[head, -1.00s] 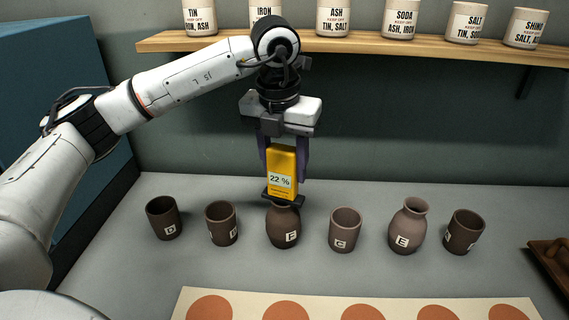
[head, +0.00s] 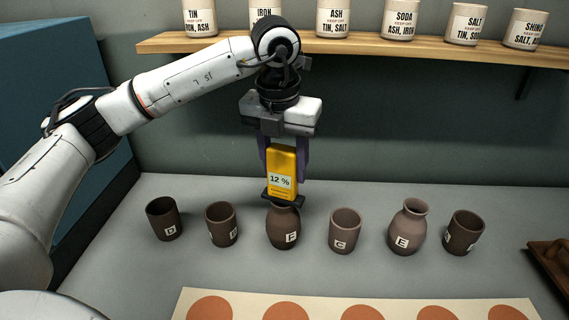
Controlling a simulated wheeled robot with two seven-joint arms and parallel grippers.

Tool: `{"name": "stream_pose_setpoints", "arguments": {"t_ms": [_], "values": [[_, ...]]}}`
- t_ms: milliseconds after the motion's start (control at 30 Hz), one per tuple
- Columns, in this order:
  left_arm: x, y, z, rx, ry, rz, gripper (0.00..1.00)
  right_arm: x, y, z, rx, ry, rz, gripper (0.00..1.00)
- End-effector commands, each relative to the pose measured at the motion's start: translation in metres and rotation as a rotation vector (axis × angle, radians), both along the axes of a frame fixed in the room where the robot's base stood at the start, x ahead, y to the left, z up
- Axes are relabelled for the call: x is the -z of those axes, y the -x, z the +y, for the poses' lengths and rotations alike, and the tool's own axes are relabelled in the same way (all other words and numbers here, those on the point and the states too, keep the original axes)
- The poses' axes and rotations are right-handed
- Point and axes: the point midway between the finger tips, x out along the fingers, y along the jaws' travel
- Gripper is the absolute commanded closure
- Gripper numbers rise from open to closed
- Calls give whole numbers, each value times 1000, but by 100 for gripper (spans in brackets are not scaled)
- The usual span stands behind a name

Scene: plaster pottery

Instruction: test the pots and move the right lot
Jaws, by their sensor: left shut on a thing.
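My left gripper (head: 283,160) is shut on a yellow moisture meter (head: 282,164) whose display reads "12 %". The meter's dark foot is at the mouth of the brown vase marked F (head: 280,228); I cannot tell whether it touches. Other brown pots stand in the same row: cup D (head: 162,219), a cup with a partly turned label (head: 220,225), cup C (head: 345,231), vase E (head: 407,229) and a cup at the right end (head: 464,233), its label turned aside. My right gripper does not show.
A cream mat (head: 250,299) with several terracotta circles lies in front. A wooden shelf (head: 370,47) above holds several labelled jars, such as TIN (head: 200,18) and SODA (head: 400,20). A brown tray (head: 550,262) is at the right edge.

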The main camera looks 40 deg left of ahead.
Motion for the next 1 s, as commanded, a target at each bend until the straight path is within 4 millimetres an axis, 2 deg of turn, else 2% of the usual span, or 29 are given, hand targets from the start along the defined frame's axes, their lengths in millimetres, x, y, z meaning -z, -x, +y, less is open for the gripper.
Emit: {"name": "stream_pose_setpoints", "arguments": {"t_ms": [100,700,1000], "values": [[-14,-1,0,0,1,-3,73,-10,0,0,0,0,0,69],[-63,-1,0,-1,1,-4,73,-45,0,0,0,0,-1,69],[-67,-1,0,-1,1,-4,73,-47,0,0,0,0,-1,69]]}}
